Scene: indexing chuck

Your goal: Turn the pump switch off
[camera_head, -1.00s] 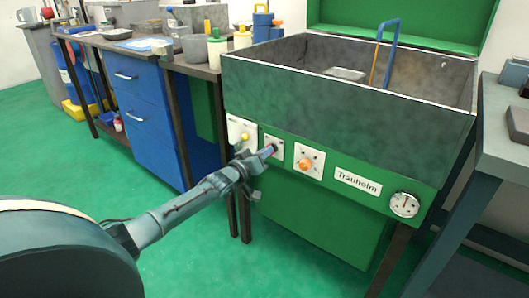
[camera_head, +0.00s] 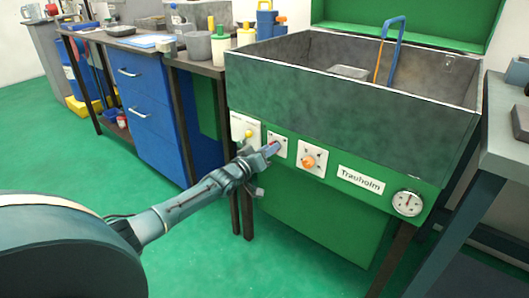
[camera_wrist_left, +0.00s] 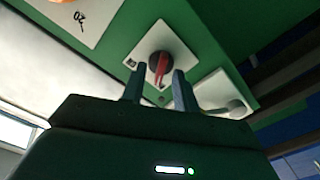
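The pump switch (camera_wrist_left: 160,66) appears to be the dark round knob with a red pointer, on a white plate (camera_wrist_left: 186,58) on the green front panel. In the head view this plate (camera_head: 283,149) is the middle one of three, and my gripper covers most of the knob. My left gripper (camera_head: 268,149) is right at the plate. In the left wrist view its two fingers (camera_wrist_left: 159,82) stand apart, one on each side of the knob; I cannot tell whether they touch it. The red pointer shows between them. My right gripper is not in view.
A plate with an orange knob (camera_head: 308,161) is close on the right, and one with a yellow knob (camera_head: 248,134) on the left. The gauge (camera_head: 407,203) sits farther right. Above is the grey basin (camera_head: 340,107). The floor (camera_head: 190,240) in front is clear.

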